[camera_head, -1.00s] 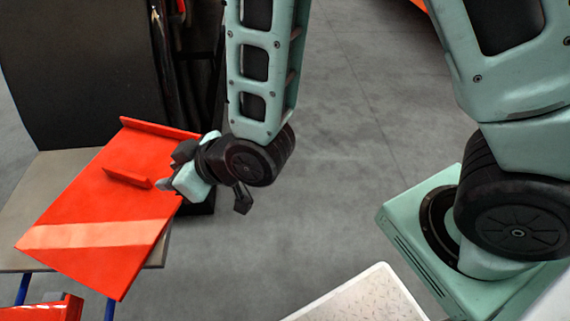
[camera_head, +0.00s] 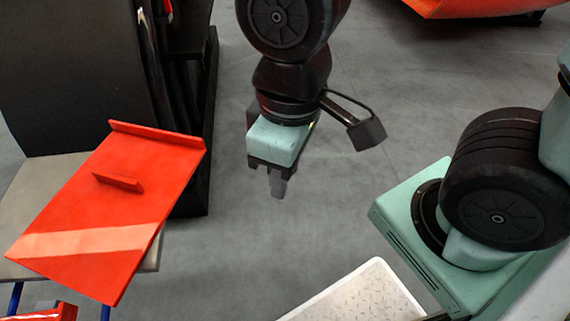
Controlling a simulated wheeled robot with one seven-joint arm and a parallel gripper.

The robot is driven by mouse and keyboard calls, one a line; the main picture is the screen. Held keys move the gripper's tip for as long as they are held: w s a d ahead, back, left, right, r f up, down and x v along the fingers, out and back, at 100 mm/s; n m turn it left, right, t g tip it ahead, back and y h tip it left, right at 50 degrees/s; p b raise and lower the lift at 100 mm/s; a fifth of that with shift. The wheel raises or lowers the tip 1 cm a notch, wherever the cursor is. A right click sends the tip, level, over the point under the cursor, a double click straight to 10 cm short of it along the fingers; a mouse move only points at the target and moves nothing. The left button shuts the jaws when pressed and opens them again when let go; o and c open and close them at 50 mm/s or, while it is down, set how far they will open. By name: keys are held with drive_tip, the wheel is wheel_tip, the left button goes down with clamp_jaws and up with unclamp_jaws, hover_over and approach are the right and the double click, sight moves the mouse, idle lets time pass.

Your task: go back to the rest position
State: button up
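My gripper (camera_head: 278,190) hangs pointing down over the bare grey floor, near the middle of the head view. It is apart from everything around it. The red panel (camera_head: 95,215) lies tilted on the grey table (camera_head: 35,190) at the left, clear of my gripper. It has a raised edge at its far end and a small upright rib.
A dark cabinet-like structure (camera_head: 75,75) stands behind the table. Another red part (camera_head: 45,312) shows at the bottom left. A pale patterned tray-like surface (camera_head: 360,295) is at the bottom. A large orange-red object (camera_head: 465,8) is at the top right. Open floor (camera_head: 400,110) lies between.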

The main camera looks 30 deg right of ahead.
drive_tip(key=shift+r, duration=0.15)
wheel_tip(320, 180, up, 21)
drive_tip(key=p, duration=2.1)
drive_tip(key=shift+r+p, duration=0.2)
drive_tip(key=shift+p, duration=0.15)
